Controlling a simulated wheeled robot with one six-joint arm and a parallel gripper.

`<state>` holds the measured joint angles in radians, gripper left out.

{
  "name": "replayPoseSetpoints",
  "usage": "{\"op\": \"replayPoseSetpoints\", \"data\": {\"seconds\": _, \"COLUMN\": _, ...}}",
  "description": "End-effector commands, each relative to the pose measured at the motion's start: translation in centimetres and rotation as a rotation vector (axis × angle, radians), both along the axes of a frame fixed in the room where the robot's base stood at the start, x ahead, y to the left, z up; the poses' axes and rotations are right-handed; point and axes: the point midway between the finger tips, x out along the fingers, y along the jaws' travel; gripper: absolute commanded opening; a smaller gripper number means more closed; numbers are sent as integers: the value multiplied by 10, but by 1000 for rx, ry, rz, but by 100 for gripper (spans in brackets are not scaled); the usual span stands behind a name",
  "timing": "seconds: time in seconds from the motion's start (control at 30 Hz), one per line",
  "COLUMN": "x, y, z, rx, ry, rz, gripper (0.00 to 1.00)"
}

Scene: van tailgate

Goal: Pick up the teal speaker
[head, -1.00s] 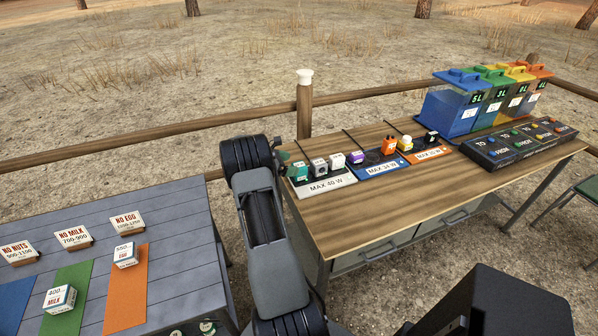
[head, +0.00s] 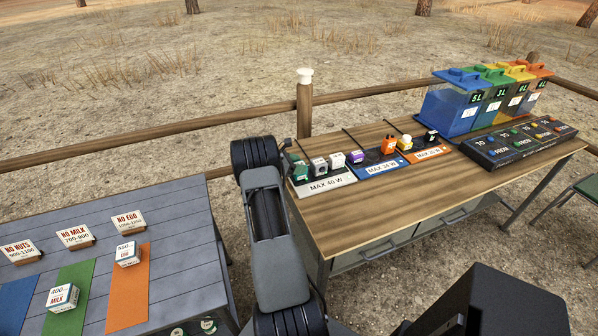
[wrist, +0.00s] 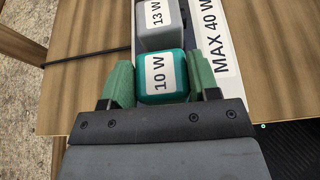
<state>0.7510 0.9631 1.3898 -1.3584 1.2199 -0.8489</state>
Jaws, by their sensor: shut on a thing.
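The teal speaker (wrist: 160,75) has a white "10 W" label on top and sits at the near end of the "MAX 40 W" strip in the wrist view. My gripper (wrist: 161,82) has its two green fingers on either side of it, shut on it. In the head view the teal speaker (head: 299,169) is at the left end of the row on the wooden table, partly hidden by my gripper and arm. I cannot tell whether it is clear of the strip.
A grey "13 W" block (wrist: 160,20) stands right behind the speaker. More small devices, including a purple one (head: 356,157), line the strips to the right. The front of the wooden table (head: 400,205) is clear. Colored bins (head: 452,112) stand at the back right.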

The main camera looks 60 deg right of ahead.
Motion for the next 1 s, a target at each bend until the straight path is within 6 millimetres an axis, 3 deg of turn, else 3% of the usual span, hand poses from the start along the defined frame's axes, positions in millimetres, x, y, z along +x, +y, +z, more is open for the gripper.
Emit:
{"op": "replayPoseSetpoints", "data": {"seconds": 0.13, "x": 0, "y": 0, "z": 0, "rx": 0, "ry": 0, "rz": 0, "gripper": 26}}
{"op": "replayPoseSetpoints", "data": {"seconds": 0.57, "x": 0, "y": 0, "z": 11, "rx": -3, "ry": -2, "rz": 0, "gripper": 26}}
{"op": "replayPoseSetpoints", "data": {"seconds": 0.7, "x": -1, "y": 0, "z": 35, "rx": -4, "ry": -4, "rz": -1, "gripper": 26}}
{"op": "replayPoseSetpoints", "data": {"seconds": 1.0, "x": -53, "y": -3, "z": 94, "rx": -4, "ry": -4, "rz": -3, "gripper": 26}}
